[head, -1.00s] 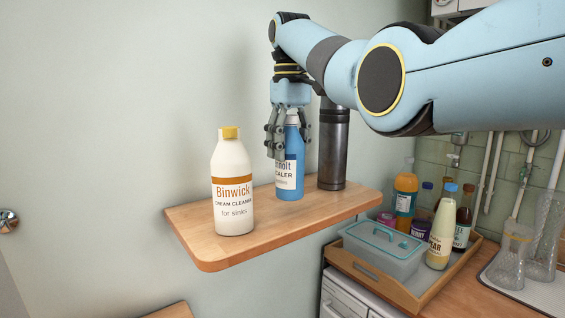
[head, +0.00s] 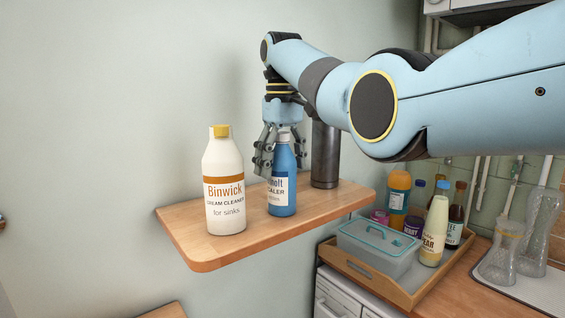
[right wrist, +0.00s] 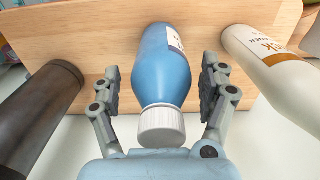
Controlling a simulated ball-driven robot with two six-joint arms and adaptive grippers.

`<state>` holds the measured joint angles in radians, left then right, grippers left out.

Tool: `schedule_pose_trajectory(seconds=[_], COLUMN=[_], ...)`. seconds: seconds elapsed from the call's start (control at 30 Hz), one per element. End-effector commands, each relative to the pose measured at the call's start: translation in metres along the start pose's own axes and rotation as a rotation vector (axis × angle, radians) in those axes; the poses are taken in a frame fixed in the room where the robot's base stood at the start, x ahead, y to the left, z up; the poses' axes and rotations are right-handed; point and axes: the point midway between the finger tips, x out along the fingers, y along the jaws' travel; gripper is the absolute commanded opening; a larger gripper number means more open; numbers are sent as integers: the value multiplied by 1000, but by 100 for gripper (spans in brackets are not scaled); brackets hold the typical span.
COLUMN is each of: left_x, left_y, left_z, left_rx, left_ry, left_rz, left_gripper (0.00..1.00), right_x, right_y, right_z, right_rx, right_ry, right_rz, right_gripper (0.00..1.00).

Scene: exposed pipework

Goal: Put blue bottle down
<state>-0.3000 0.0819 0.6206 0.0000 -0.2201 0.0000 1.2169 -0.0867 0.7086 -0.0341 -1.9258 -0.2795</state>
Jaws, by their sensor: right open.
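The blue bottle (head: 283,190) stands upright on the wooden shelf (head: 205,258), between the white cleaner bottle and a dark cylinder. My right gripper (head: 281,170) comes down over it from above, with its fingers on either side of the bottle's upper part. In the right wrist view the blue bottle (right wrist: 160,62) with its white cap lies between the two spread fingers of my right gripper (right wrist: 162,85), with a gap on each side. My left gripper is out of view.
The white Binwick bottle (head: 224,185) stands close left of the blue bottle. A dark metal cylinder (head: 325,155) stands close on its right. A tray (head: 385,286) with a lidded box (head: 375,250) and several bottles is lower right. The shelf's front left part is bare.

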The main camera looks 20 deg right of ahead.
Motion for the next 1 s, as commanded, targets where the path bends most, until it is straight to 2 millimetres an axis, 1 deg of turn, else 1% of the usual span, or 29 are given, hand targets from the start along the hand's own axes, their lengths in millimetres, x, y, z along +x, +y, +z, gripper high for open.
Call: schedule_pose_trajectory(seconds=[0.13, 0.23, 0.5, 0.6, 0.67, 0.8, 1.0], left_x=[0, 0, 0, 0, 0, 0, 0], left_y=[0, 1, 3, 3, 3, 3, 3], left_z=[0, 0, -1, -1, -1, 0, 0], left_rx=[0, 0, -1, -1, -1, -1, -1], left_ry=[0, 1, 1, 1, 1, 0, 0], left_rz=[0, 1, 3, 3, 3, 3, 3], left_gripper=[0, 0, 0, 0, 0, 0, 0], right_x=[-7, -21, -82, -101, -109, -120, -123], right_y=[1, 2, 11, 13, 14, 14, 15], right_z=[-1, -1, 1, -1, -1, 0, 0], right_rx=[0, 2, 11, 12, 13, 14, 14], right_ry=[3, 3, 3, 2, 2, 0, 0], right_rz=[1, 1, 1, 1, 1, 0, 0], right_gripper=[78, 78, 78, 78, 78, 78, 78])
